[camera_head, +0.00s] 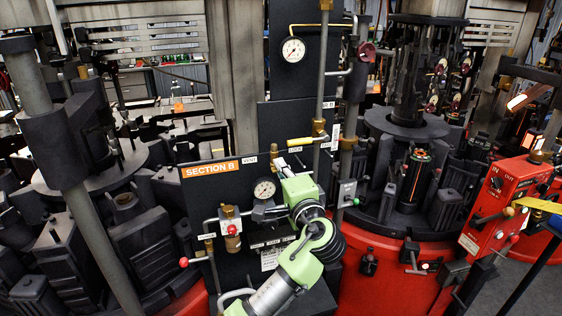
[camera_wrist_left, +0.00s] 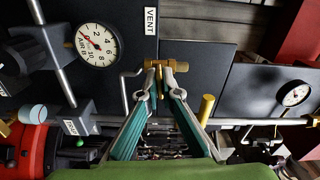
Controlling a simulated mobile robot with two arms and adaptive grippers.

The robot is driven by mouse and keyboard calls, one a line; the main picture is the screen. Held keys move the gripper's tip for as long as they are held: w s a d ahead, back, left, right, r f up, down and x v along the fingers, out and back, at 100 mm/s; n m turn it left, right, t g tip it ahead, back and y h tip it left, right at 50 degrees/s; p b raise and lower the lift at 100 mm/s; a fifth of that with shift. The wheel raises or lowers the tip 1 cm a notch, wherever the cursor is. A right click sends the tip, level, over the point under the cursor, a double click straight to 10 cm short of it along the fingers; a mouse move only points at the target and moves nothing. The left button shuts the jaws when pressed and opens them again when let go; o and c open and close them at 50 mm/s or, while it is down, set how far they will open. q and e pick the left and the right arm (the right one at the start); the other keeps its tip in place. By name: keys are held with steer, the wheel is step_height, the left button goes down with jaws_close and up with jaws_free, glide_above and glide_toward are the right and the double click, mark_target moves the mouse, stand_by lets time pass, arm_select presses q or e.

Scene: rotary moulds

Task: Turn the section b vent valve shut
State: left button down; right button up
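The section B panel (camera_head: 207,198) carries an orange SECTION B label (camera_head: 210,169) and a white VENT label (camera_head: 249,160). The VENT label also shows in the left wrist view (camera_wrist_left: 151,20). The brass vent valve (camera_wrist_left: 178,66) is close to that label. My left gripper (camera_wrist_left: 160,78) is at this valve, with its fingertips drawn together around a narrow yellow handle. In the head view my green left wrist (camera_head: 305,192) largely hides the fingers and the valve. The handle's exact angle is hard to tell. My right gripper is not in view.
A yellow lever (camera_head: 301,141) sticks out close by on the upper right, beside a vertical pipe (camera_head: 320,90). A brass valve with a red-tipped lever (camera_head: 231,229) is lower left. A red control box (camera_head: 500,212) stands right.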

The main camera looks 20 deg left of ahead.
arm_select(q)
steer(key=shift+m+p, duration=0.65)
steer(key=shift+m, duration=0.35)
steer(key=c, duration=2.2)
jaws_free()
steer(key=shift+c, duration=0.2)
steer(key=v, duration=1.2)
steer(key=shift+d+f, duration=0.1)
steer(key=shift+f, duration=0.05)
